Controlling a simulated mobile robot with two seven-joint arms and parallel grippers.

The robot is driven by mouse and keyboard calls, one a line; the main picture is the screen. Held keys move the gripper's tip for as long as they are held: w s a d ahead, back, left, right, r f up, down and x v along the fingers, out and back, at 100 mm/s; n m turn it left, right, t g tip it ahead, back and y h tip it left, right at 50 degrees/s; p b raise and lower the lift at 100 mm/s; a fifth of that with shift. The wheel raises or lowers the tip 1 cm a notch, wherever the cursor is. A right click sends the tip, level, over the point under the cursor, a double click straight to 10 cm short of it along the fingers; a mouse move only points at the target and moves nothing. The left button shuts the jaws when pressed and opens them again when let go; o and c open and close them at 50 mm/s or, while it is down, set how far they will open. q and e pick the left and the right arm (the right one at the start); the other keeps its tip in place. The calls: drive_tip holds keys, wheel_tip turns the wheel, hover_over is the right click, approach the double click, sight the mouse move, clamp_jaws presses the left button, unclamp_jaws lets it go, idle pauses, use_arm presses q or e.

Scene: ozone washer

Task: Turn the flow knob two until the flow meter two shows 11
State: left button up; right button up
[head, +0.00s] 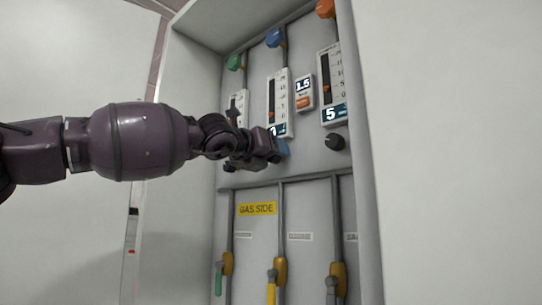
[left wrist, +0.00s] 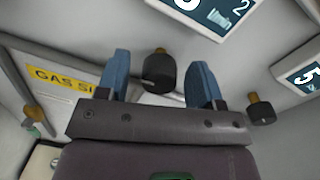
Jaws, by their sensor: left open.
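My right gripper is not in view.
The right flow meter (head: 328,80) reads 5, with its black knob (head: 335,142) below. A small display (head: 304,88) reads 1.5. A left gauge (head: 236,105) is partly behind my arm. Below are a yellow GAS SIDE label (head: 257,209) and yellow valves (head: 280,272).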

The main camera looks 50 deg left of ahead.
use_arm(q)
drive_tip(key=shift+c, duration=0.2)
drive_tip(key=c, duration=0.9)
